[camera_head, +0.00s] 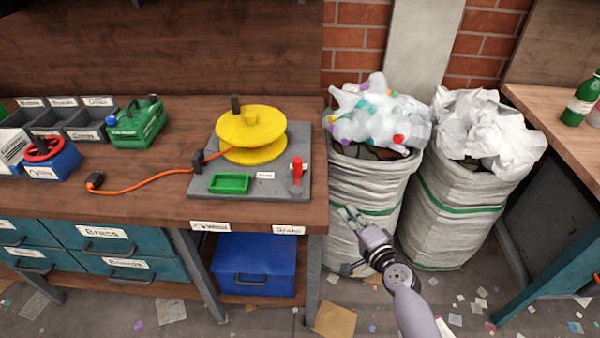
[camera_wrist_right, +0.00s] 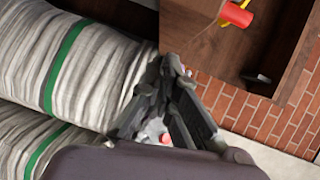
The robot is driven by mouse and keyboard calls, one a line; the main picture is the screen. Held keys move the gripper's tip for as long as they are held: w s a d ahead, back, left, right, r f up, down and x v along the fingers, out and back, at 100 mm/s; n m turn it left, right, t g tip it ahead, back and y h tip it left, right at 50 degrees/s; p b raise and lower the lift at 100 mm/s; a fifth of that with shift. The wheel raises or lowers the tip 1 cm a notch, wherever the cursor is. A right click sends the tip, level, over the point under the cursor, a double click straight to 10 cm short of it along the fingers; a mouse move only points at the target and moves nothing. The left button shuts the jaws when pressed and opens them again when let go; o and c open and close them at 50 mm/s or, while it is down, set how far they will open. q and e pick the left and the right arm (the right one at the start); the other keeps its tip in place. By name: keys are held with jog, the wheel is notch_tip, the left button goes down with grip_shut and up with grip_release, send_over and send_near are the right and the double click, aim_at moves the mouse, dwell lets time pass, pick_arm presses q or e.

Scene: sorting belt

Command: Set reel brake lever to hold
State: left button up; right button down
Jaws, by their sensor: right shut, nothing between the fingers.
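The reel unit stands on the wooden bench, with a yellow reel (camera_head: 250,128) on a grey base plate (camera_head: 262,206). A red lever (camera_head: 297,171) stands upright at the plate's front right corner, with a small white label (camera_head: 265,175) to its left. The label's text is too small to read. An orange cable (camera_head: 150,180) runs from the reel to a black plug on the bench. My right gripper (camera_head: 350,216) is shut and empty, in front of the white sacks and right of the bench edge, apart from the lever. It also shows in the right wrist view (camera_wrist_right: 172,68). My left gripper is out of view.
A green tray (camera_head: 229,183) sits on the plate. A green device (camera_head: 137,123) and a blue box with a red wheel (camera_head: 48,160) are on the left.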

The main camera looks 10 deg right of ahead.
aim_at(297, 176)
notch_tip(297, 176, up, 8)
jog(key=w+m+t, duration=0.1)
jog(key=shift+a+f+t+y, duration=0.2)
jog(key=shift+t+y, duration=0.1)
jog(key=shift+t, duration=0.1)
jog(key=shift+w, duration=0.2)
jog(key=w+a, duration=0.1)
jog(key=w, duration=0.2)
jog(key=w+a, duration=0.2)
jog(key=w, duration=0.1)
jog(key=w+a+p, duration=0.1)
jog(key=w, duration=0.3)
jog(key=shift+a, duration=0.25)
jog(key=shift+s+a, duration=0.1)
jog(key=shift+a, duration=0.55)
